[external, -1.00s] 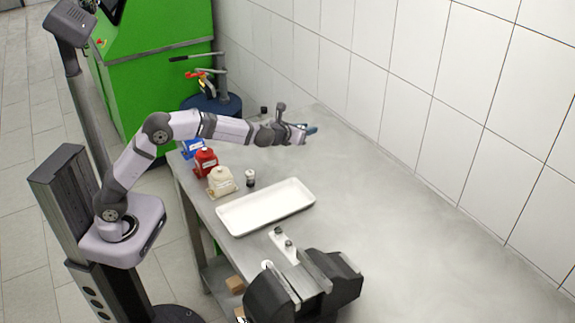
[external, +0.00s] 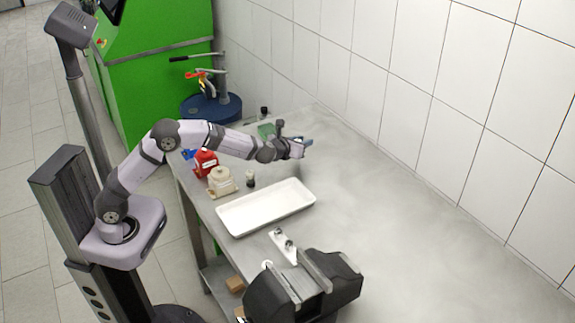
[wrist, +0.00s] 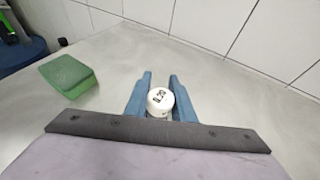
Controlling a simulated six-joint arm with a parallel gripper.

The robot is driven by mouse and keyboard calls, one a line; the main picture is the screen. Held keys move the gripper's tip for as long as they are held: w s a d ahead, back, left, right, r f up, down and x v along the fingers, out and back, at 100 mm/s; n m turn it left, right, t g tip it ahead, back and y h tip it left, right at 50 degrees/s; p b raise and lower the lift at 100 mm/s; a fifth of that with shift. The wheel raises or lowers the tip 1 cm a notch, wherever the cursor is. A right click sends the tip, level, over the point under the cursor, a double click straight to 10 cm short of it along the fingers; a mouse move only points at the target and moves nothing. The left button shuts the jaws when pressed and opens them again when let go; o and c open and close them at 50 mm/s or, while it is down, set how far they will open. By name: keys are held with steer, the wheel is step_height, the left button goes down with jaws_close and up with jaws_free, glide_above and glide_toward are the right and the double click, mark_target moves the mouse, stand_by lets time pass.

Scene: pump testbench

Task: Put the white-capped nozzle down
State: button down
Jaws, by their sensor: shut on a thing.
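My gripper (wrist: 160,98) is shut on the white-capped nozzle (wrist: 159,98), whose round white cap with dark printed marks shows between the two blue fingers in the wrist view. In the external view my gripper (external: 303,146) is at the far part of the grey table (external: 400,215), beyond the white tray. The nozzle cannot be made out there. How high it is above the table is hard to tell.
A green sponge (wrist: 68,75) lies left of my gripper. The tabletop right of my gripper is clear.

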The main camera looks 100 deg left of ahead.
steer(key=shift+f, duration=1.85)
steer(key=shift+f+b, duration=0.2)
steer(key=shift+b, duration=0.15)
steer(key=c, duration=1.5)
jaws_free()
steer(key=shift+r, duration=0.15)
steer(key=shift+r+p, duration=0.15)
steer(key=shift+p, duration=0.2)
steer(key=shift+d, duration=0.4)
steer(key=b+v, duration=0.2)
steer(key=v, duration=0.9)
steer(key=shift+s+r, duration=0.1)
steer(key=shift+s, duration=0.1)
steer(key=shift+d, duration=0.1)
